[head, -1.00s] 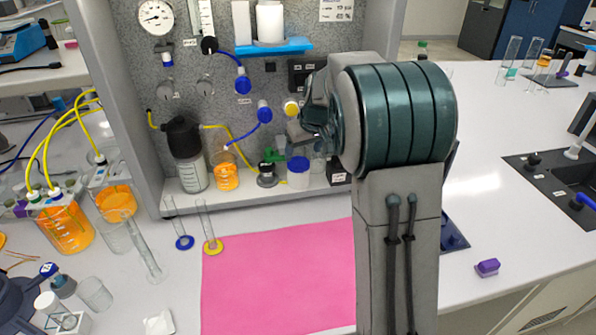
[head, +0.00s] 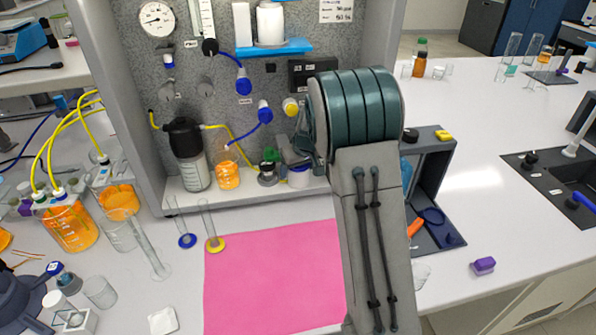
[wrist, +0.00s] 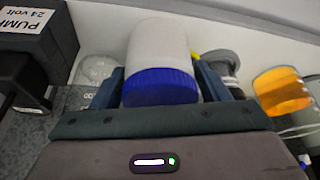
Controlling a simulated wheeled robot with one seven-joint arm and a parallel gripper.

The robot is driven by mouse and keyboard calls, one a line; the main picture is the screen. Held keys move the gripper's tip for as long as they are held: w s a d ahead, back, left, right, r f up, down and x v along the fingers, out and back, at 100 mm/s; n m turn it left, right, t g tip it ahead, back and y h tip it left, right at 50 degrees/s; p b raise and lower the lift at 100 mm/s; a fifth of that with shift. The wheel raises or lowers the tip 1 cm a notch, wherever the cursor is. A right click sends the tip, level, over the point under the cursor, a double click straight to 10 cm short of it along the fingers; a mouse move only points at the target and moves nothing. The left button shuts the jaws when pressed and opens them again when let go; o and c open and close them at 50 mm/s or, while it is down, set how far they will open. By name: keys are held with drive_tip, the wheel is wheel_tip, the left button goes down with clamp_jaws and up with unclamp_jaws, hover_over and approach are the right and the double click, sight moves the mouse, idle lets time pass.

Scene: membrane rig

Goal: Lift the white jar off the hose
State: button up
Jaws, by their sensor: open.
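The white jar (wrist: 158,48) with a ribbed blue lid (wrist: 160,87) lies between the two fingers of my gripper (wrist: 155,78) in the wrist view. The fingers stand one on each side of it, open. I cannot tell if either touches it. In the head view the white jar (head: 299,179) stands on the rig's shelf, its blue top mostly hidden behind my gripper. The yellow hose (head: 240,151) runs down the rig panel toward the jar. A bit of yellow (wrist: 194,56) shows beside the jar in the wrist view. Where hose and jar meet is hidden.
A black pump box (wrist: 32,50) stands left of the jar in the wrist view. A beaker of orange liquid (wrist: 284,92) and a dark round fitting (wrist: 222,66) are on its right. A blue upper shelf (head: 272,48) juts above.

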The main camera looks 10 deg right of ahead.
drive_tip(key=c, duration=0.8)
drive_tip(key=shift+o, duration=0.2)
drive_tip(key=shift+r, duration=0.15)
